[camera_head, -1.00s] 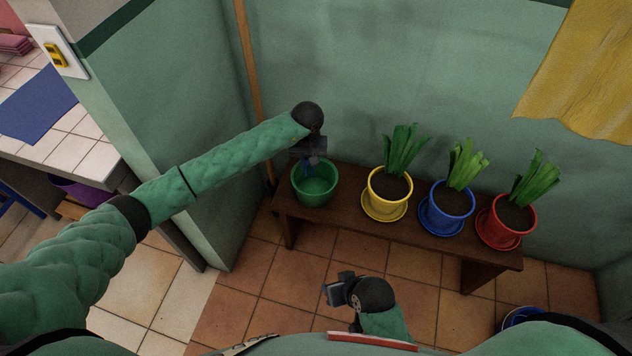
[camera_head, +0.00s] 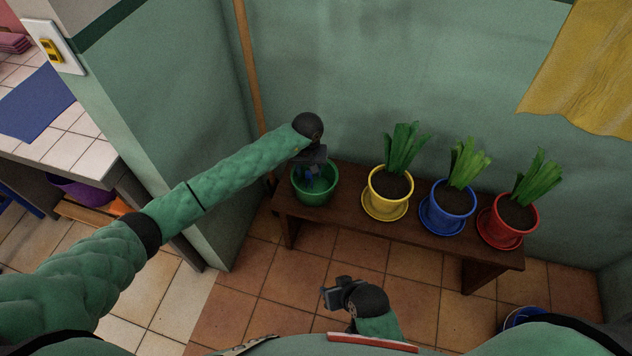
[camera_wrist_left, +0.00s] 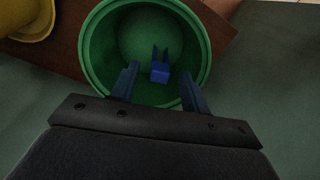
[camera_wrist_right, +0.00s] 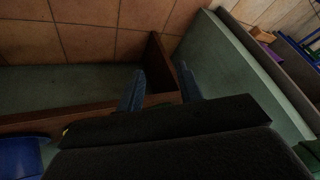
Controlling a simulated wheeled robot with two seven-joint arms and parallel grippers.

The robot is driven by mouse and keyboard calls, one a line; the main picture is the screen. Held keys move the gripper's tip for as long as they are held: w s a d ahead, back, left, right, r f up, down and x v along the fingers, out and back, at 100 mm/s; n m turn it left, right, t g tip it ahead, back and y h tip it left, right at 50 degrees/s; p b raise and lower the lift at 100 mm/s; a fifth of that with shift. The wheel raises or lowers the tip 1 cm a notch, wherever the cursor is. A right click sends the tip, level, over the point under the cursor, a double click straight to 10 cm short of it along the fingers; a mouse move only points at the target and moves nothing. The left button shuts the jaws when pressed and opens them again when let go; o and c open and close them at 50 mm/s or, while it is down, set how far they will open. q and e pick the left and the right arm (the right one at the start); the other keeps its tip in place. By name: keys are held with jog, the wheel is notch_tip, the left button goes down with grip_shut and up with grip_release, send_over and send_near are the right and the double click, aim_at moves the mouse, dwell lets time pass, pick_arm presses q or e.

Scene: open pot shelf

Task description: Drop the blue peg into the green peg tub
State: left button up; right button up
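The green peg tub (camera_head: 327,195) stands at the left end of the bench. It fills the upper middle of the left wrist view (camera_wrist_left: 92,62). The blue peg (camera_wrist_left: 160,72) is inside the tub's outline, between and beyond my left fingertips, with clear gaps on both sides. I cannot tell whether it touches the tub floor. My left gripper (camera_wrist_left: 160,80) is open, pointing down into the tub; in the head view (camera_head: 309,172) its fingers hide part of the tub's inside. My right gripper (camera_wrist_right: 160,82) is open and empty, low in front of the bench.
The dark wooden bench (camera_head: 345,220) also bears yellow (camera_head: 388,204), blue (camera_head: 445,222) and red (camera_head: 504,232) potted plants on saucers. A wooden pole (camera_head: 250,75) leans by the wall corner left of the tub. A yellow cloth (camera_head: 590,75) hangs at upper right. Tiled floor lies in front.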

jog(key=shift+r, duration=0.1)
pick_arm(q)
jog(key=shift+r, duration=0.5)
notch_tip(320, 180, up, 7)
jog(key=shift+f+b, duration=0.15)
jog(key=shift+b, duration=0.35)
pick_arm(e)
jog(key=shift+t, duration=0.3)
jog(key=f, duration=0.4)
jog(key=shift+w+a+f, duration=0.1)
jog(key=shift+w+f, duration=0.1)
jog(key=shift+f, duration=0.05)
